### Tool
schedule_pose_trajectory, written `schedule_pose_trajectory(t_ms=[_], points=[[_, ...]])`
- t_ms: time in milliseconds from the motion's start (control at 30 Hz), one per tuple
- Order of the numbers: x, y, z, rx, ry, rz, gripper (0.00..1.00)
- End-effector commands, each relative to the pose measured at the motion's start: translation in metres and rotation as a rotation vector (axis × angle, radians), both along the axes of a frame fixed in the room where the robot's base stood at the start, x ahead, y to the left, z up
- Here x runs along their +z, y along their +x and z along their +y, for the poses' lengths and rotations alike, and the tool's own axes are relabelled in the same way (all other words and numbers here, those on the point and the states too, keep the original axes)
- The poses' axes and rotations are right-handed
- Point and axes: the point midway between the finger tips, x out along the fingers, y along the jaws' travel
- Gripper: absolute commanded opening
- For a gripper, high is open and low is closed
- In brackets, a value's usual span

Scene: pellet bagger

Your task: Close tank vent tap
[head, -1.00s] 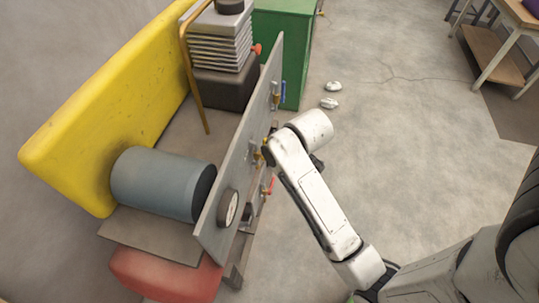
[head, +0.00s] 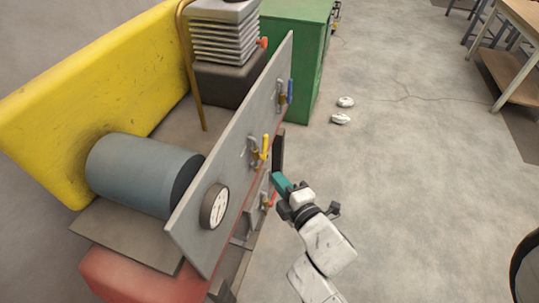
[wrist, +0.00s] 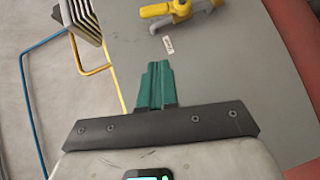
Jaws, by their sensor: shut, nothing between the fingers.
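A grey upright panel (head: 240,155) carries several taps on its right-hand face. One has a yellow lever (head: 265,146), one a blue lever (head: 290,91) farther back, and one a red lever (head: 269,201) lower and nearer. I cannot read which is the tank vent tap. The yellow lever also shows at the top of the wrist view (wrist: 165,9), above a small white label (wrist: 168,45). My gripper (head: 277,178) has teal fingers, shut and empty, below and right of the yellow lever. In the wrist view its fingers (wrist: 156,70) are apart from that lever.
A round gauge (head: 215,206) sits on the panel's near end. A grey-blue cylinder (head: 140,170) and a yellow body (head: 60,110) stand behind it. A green cabinet (head: 297,50) is at the back. The floor to the right is mostly clear, with two small white items (head: 342,118).

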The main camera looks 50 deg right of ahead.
Motion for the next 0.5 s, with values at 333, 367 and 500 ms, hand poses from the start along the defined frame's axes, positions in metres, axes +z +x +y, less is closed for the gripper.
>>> schedule_pose_trajectory(t_ms=[333,367,500], points=[[-0.007,0.051,-0.025,-0.003,0.0,-0.001,0.0],[-0.008,0.057,-0.027,-0.003,0.0,-0.001,0.0],[-0.013,0.08,-0.038,-0.003,0.001,-0.001,0.0]])
